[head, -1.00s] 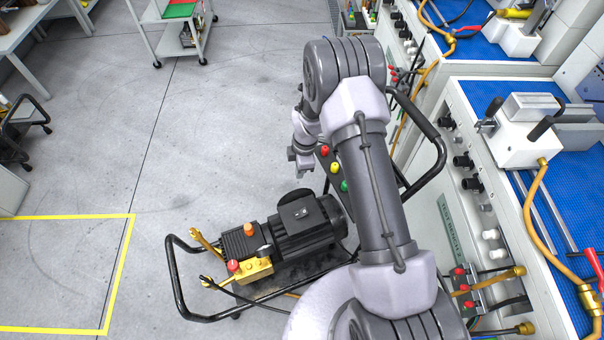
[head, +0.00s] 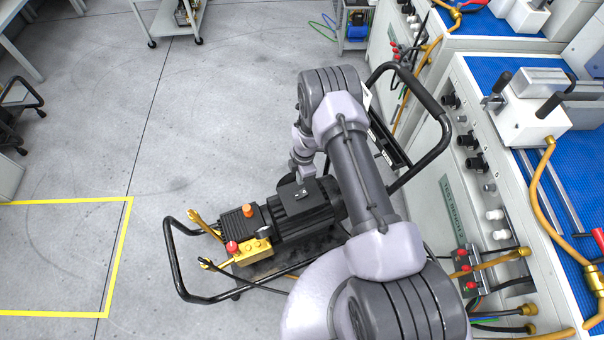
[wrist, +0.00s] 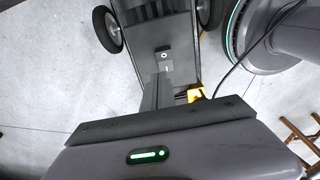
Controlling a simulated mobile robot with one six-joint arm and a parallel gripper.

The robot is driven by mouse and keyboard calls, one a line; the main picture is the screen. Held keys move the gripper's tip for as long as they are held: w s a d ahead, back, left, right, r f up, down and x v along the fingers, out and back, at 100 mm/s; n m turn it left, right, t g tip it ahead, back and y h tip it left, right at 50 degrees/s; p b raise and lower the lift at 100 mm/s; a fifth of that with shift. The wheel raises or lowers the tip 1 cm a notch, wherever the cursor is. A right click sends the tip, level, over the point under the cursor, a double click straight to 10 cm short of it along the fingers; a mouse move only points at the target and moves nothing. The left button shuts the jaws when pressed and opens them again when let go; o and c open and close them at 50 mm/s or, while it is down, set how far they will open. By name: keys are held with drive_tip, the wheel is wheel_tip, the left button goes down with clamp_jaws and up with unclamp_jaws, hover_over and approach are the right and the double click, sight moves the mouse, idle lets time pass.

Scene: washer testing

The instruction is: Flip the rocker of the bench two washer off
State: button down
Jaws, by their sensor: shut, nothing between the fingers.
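The bench two washer is a black motor (head: 305,212) with a brass pump (head: 253,252) on a black tube-framed cart, left of the bench marked TEST BENCH 2 (head: 452,212). A dark box on top of the motor carries a small switch-like part (head: 301,195). In the wrist view a small pale-marked switch plate (wrist: 164,58) lies just beyond my fingertips. My gripper (wrist: 160,78) is shut and empty, pointing down at the box. In the head view my gripper (head: 301,181) is close above it. I cannot tell whether they touch, or which way the rocker is tipped.
The cart's push handle (head: 440,125) rises behind my arm, close to the bench. Hoses and brass fittings (head: 515,256) stick out from the bench front. Yellow floor tape (head: 122,255) marks an area at left. Open floor (head: 200,120) lies left of and beyond the washer.

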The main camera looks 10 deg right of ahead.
sight(303, 189)
drive_tip(key=f, duration=0.1)
drive_tip(key=f+b, duration=0.1)
drive_tip(key=f, duration=0.1)
drive_tip(key=d+f, duration=0.1)
drive_tip(key=f, duration=0.1)
drive_tip(key=shift+w+b, duration=0.1)
drive_tip(key=shift+b, duration=0.3)
drive_tip(key=shift+d+f, duration=0.3)
drive_tip(key=shift+f, duration=0.15)
drive_tip(key=shift+d+f+b, duration=0.1)
drive_tip(key=shift+f+b, duration=0.05)
drive_tip(key=shift+b, duration=0.3)
drive_tip(key=shift+d+f+b, duration=0.5)
drive_tip(key=shift+b, duration=0.5)
drive_tip(key=shift+a, duration=0.2)
drive_tip(key=shift+a+r, duration=0.25)
drive_tip(key=shift+a, duration=0.3)
